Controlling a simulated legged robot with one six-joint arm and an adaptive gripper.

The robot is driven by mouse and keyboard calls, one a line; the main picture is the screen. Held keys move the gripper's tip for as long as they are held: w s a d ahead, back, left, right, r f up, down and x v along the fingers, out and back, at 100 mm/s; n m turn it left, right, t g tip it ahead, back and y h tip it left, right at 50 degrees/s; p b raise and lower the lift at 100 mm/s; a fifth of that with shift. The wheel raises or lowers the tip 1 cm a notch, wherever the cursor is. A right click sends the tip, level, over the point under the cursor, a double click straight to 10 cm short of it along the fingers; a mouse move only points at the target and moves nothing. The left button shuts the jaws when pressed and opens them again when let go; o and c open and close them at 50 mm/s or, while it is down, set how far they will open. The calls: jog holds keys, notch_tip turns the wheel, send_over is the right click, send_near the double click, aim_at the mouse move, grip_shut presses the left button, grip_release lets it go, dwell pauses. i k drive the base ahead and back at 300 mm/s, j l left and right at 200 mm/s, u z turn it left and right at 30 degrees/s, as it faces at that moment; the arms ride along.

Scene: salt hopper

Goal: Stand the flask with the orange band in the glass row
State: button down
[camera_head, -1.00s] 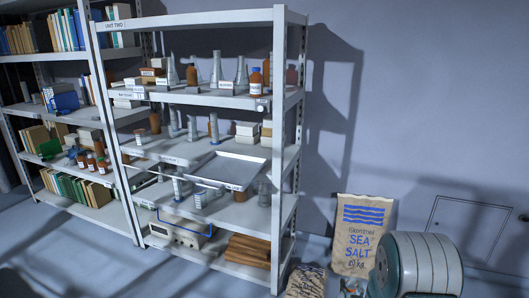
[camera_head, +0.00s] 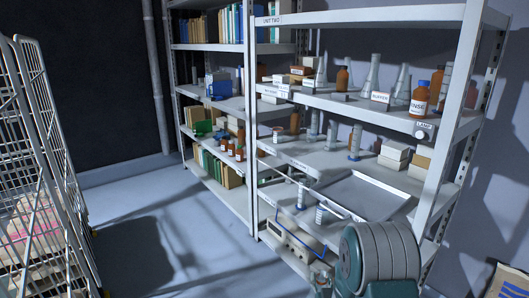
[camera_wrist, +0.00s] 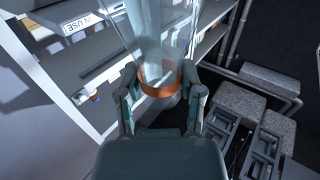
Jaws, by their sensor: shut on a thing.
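In the wrist view, my gripper (camera_wrist: 160,98) is shut around a clear glass flask (camera_wrist: 160,38) at its orange band (camera_wrist: 160,89). The glass rises away from the jaws towards the top of the picture. In the head view my arm fills the lower right, and the held flask cannot be made out there. Glass flasks stand on the upper shelf of unit two, among them one flask (camera_head: 372,76) and another (camera_head: 402,86), with brown bottles around them. Clear cylinders (camera_head: 331,134) stand on the shelf below. I cannot tell which of these is the glass row.
A grey tray (camera_head: 362,196) juts from a lower shelf. A wire cage (camera_head: 45,170) stands at left. The floor (camera_head: 150,235) between is clear.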

aim_at(298, 150)
jog(key=i+j+u, duration=0.15)
jog(key=i+u, duration=0.5)
jog(key=i, duration=0.15)
jog(key=i+l+u, duration=0.1)
jog(key=i+u, duration=0.65)
jog(key=i, duration=0.85)
jog(key=i+z, duration=0.2)
jog(key=z, duration=2.35)
